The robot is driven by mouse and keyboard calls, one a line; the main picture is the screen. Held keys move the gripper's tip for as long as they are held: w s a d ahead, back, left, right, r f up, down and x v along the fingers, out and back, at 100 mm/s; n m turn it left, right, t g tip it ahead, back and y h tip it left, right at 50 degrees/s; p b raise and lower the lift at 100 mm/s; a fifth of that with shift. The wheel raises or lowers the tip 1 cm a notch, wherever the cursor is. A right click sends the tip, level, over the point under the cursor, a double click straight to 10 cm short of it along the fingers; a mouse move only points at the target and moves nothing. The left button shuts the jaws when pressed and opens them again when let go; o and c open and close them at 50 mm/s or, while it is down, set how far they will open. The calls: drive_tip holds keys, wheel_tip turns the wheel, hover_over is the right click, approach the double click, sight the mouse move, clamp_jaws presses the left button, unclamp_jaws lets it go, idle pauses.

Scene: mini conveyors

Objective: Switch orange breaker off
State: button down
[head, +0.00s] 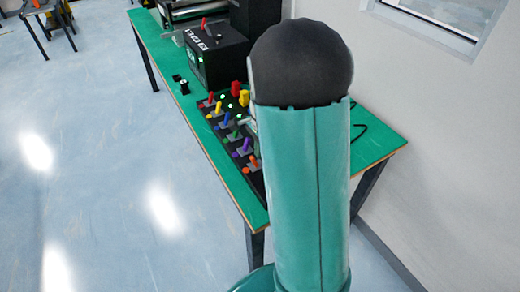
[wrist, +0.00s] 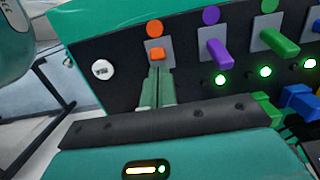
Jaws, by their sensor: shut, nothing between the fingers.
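The orange breaker's small lever (wrist: 157,54) sits on a grey plate below an orange disc (wrist: 155,28) on the black panel (wrist: 120,60). In the head view the orange lever (head: 252,162) is at the near end of the panel. My gripper (wrist: 158,72) is shut and empty, its two green fingers together. Its tips are just below the orange lever in the wrist view; I cannot tell whether they touch it. No lit lamp shows under the orange lever, where the fingers cover part of the panel. My arm hides the gripper in the head view.
A purple lever (wrist: 217,51) and a green lever (wrist: 277,42) stand to the right, with lit green lamps (wrist: 220,79) below. The green table (head: 380,142) holds a black box (head: 216,55) farther back. The floor at left is clear.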

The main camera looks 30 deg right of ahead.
drive_tip(key=shift+r, duration=0.8)
wheel_tip(320, 180, up, 14)
drive_tip(key=d, duration=0.1)
drive_tip(key=shift+d+f, duration=0.15)
drive_tip(key=shift+d, duration=0.05)
idle(0.5)
drive_tip(key=s+a+r+n+t, duration=0.2)
drive_tip(key=s+a+n, duration=0.6)
drive_tip(key=a+n, duration=0.1)
drive_tip(key=s+a+r+n+t+h, duration=0.1)
drive_tip(key=s+a+r+n+t, duration=0.1)
drive_tip(key=s+a+n, duration=0.6)
drive_tip(key=shift+s+a+r+n+t, duration=0.2)
drive_tip(key=shift+a+r+n+t, duration=0.15)
drive_tip(key=shift+a+n+t, duration=0.65)
